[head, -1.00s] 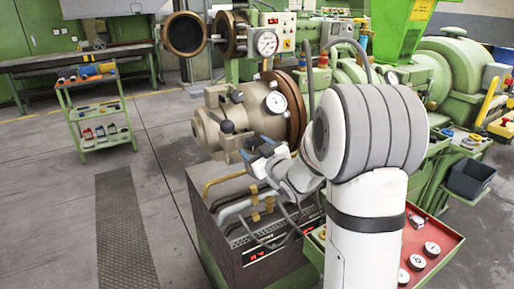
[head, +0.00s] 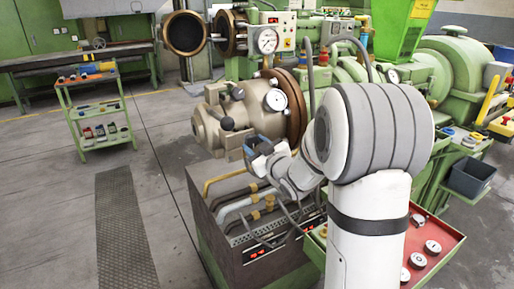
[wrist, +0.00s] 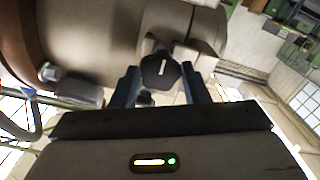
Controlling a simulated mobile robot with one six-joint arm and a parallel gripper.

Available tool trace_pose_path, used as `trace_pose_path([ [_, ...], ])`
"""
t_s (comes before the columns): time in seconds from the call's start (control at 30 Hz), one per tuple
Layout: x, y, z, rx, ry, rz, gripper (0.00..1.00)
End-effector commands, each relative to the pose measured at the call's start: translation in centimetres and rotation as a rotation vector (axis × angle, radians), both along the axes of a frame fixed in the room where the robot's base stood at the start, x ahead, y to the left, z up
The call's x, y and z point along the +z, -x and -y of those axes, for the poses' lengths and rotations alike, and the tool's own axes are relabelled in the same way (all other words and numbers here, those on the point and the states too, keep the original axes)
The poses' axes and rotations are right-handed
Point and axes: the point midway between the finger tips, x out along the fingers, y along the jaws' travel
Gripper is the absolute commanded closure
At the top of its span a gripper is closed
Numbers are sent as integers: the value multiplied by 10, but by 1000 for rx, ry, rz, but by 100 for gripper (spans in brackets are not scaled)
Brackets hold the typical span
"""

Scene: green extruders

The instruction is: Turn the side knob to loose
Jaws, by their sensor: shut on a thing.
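The side knob (wrist: 160,71) is a dark, lobed knob with a white line mark, on the beige housing (wrist: 95,35) in the wrist view. The line stands nearly upright in that view. My gripper (wrist: 159,82) has one blue-grey finger on each side of the knob and is shut on it. In the head view, my gripper (head: 256,150) is at the lower right of the beige housing (head: 212,128). The knob is hidden there behind my fingers and wrist.
Pipes (head: 235,207) run over a dark cabinet below my gripper. A red tray with round parts (head: 440,238) is at right.

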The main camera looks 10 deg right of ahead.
Motion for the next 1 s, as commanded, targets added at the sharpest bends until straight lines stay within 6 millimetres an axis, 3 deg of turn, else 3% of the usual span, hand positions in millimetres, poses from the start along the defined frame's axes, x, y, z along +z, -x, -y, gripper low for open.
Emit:
trace_pose_path([
  [0.27,-6,0,0,-2,162,59,82],
  [1.0,-4,0,-1,0,827,273,82],
])
